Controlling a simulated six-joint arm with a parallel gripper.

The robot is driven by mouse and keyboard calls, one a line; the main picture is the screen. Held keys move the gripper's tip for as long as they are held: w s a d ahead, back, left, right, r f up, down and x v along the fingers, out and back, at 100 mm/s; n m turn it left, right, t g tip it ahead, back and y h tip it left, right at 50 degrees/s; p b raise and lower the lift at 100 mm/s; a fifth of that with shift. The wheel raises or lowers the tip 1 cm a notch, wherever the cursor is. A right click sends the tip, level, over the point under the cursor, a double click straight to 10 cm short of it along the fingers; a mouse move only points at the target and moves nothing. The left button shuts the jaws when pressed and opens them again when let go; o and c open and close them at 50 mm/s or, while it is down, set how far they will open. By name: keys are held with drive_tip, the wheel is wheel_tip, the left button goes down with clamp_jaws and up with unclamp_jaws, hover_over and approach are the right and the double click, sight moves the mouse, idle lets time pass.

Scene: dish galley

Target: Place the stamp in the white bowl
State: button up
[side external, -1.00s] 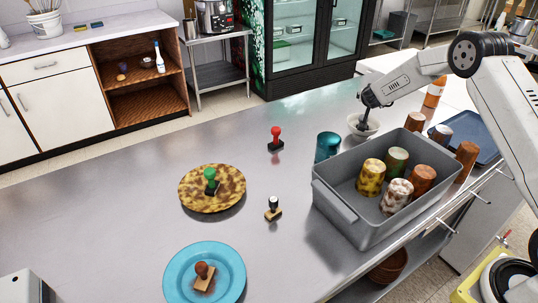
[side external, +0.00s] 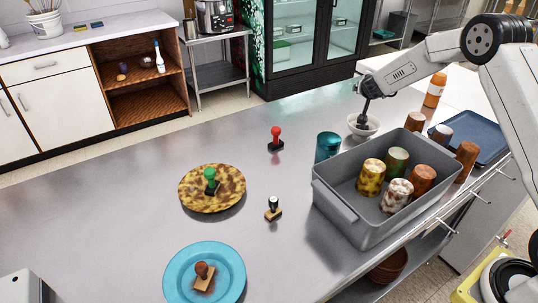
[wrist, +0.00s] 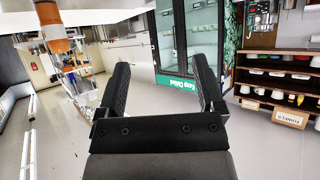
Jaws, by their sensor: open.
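The white bowl (side external: 373,122) stands on the steel counter behind the grey bin. My gripper (side external: 365,100) is at the bowl, with dark parts reaching down to its rim. Something dark shows in the bowl; I cannot tell whether it is a stamp or part of my gripper. In the wrist view my gripper (wrist: 160,64) is open with nothing visible between its fingers. A red stamp (side external: 276,134) and a black-and-white-handled stamp (side external: 273,208) stand on the counter. A green stamp (side external: 210,178) is on the mottled yellow plate, and a brown stamp (side external: 202,272) on the blue plate.
The grey bin (side external: 340,190) holds several cups.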

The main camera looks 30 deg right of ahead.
drive_tip(key=s+a+r+n+y, duration=0.1)
drive_tip(key=s+a+n+y, duration=0.2)
drive_tip(key=s+a, duration=0.45)
drive_tip(key=s+a+r+n+y, duration=0.15)
drive_tip(key=s+a+y, duration=0.25)
drive_tip(key=a, duration=0.7)
drive_tip(key=s+a+f+n+g, duration=0.2)
drive_tip(key=s+a+g, duration=0.1)
drive_tip(key=s, duration=0.8)
drive_tip(key=s+a+f+n+g+y, duration=0.1)
drive_tip(key=s+a, duration=0.4)
drive_tip(key=s, duration=0.6)
drive_tip(key=shift+s+f+n+g, duration=0.15)
drive_tip(key=shift+f+n+g, duration=0.35)
drive_tip(key=shift+g, duration=0.7)
